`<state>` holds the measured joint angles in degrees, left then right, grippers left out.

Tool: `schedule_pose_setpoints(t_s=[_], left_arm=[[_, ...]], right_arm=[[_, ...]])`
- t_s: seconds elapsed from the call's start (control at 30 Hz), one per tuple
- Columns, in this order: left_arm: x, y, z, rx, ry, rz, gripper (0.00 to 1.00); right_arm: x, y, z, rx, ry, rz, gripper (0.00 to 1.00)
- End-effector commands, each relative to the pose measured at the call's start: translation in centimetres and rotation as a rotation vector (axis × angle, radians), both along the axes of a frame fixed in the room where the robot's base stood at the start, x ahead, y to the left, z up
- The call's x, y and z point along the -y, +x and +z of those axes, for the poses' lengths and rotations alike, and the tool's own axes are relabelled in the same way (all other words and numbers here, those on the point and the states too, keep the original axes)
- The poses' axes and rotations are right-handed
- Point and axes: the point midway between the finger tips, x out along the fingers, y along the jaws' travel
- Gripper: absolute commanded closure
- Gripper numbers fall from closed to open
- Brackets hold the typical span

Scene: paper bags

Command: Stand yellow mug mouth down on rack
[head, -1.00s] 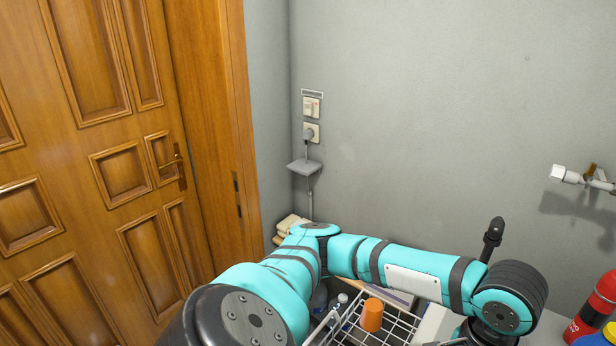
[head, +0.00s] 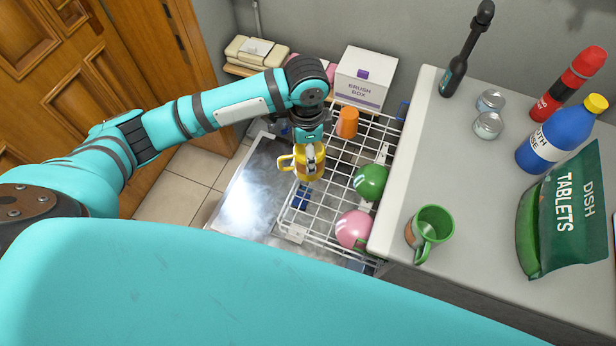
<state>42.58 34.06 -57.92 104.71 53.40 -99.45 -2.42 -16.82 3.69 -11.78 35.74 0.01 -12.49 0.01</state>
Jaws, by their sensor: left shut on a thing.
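The yellow mug (head: 299,157) is in my left gripper (head: 311,160), which comes down on it from above and is shut on it. The mug's handle points left. I cannot tell surely which way its mouth faces. It shows in front of the left part of the white wire rack (head: 325,224); I cannot tell whether it touches the wires. On the rack are an orange cup (head: 347,122), a green rounded item (head: 370,181) and a pink rounded item (head: 354,229). My right gripper is not in view.
The open dishwasher door (head: 250,180) lies left of the rack. The counter (head: 460,170) at right bears a green mug (head: 431,230), a green tablets bag (head: 565,215), a blue bottle (head: 558,137), a red bottle (head: 570,85) and glass jars (head: 488,124). A brush box (head: 362,80) stands behind the rack.

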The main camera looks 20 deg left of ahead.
Motion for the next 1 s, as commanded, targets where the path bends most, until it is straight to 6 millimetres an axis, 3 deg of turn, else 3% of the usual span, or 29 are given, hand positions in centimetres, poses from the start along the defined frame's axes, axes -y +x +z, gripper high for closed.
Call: schedule_pose_setpoints(t_s=[0.03, 0.2, 0.4, 0.6, 0.77, 1.0], left_arm=[[0.4, 0.3, -2.5, -0.007, -0.001, -0.108, 0.81], [0.9, 1.2, -9.2, -0.007, 0.000, -0.522, 0.81], [1.2, 1.2, -14.8, -0.002, -0.002, -0.907, 0.81], [1.2, 1.1, -17.2, 0.000, -0.001, -1.084, 0.81], [1.2, 1.0, -17.9, 0.001, 0.000, -1.107, 0.81], [1.2, 1.0, -20.2, 0.001, 0.000, -1.104, 0.81]], right_arm=[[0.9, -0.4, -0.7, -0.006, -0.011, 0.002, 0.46], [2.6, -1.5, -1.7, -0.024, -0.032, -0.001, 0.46], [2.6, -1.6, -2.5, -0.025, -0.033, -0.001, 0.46], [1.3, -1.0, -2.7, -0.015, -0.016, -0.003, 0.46], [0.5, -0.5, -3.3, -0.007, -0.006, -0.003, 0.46], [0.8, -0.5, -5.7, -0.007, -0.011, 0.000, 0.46]])
